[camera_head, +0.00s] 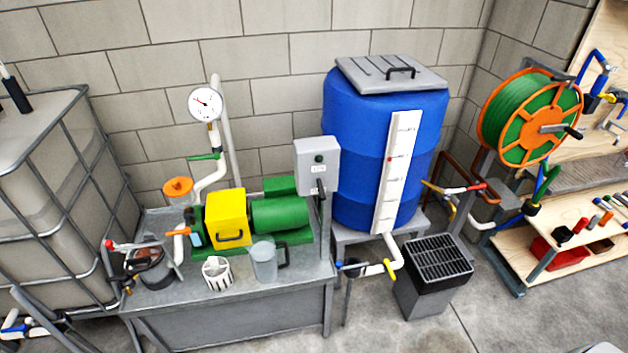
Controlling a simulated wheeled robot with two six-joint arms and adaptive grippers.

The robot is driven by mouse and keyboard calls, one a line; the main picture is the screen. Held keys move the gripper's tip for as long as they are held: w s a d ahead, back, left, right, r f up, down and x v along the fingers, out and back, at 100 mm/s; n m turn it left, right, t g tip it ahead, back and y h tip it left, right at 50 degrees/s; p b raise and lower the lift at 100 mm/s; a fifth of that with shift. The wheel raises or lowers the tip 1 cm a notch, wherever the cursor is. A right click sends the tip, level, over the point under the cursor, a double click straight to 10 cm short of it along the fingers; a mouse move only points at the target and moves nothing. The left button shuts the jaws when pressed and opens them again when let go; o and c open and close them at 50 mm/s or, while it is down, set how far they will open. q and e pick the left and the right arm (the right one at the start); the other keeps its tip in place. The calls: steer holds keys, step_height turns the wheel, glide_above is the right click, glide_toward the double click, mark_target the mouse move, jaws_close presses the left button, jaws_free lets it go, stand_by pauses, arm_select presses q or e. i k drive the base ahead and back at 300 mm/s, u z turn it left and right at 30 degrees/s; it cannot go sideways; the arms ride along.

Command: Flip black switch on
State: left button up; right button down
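A light grey control box (330,150) stands on a post at the right end of the metal bench, in front of the blue tank. On its front face is a small dark round knob or switch (319,158), with a small white label below it. The knob looks black to dark green, and it is too small to tell which position it is in. Neither of my grippers shows in the head view, and nothing touches the box.
The blue tank (350,120) stands behind the box. A black grated bin (440,262) is at right. Floor at front right is clear.

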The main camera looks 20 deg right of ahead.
mark_target(322, 194)
steer(key=z, duration=0.35)
steer(key=i, duration=0.35)
steer(key=u, duration=0.1)
steer(key=k, duration=1.3)
steer(key=u, duration=0.3)
steer(key=i, duration=0.2)
steer(key=z, duration=1.1)
steer(key=i, duration=1.5)
steer(key=u, duration=0.8)
steer(key=i, duration=0.3)
steer(key=u, duration=0.4)
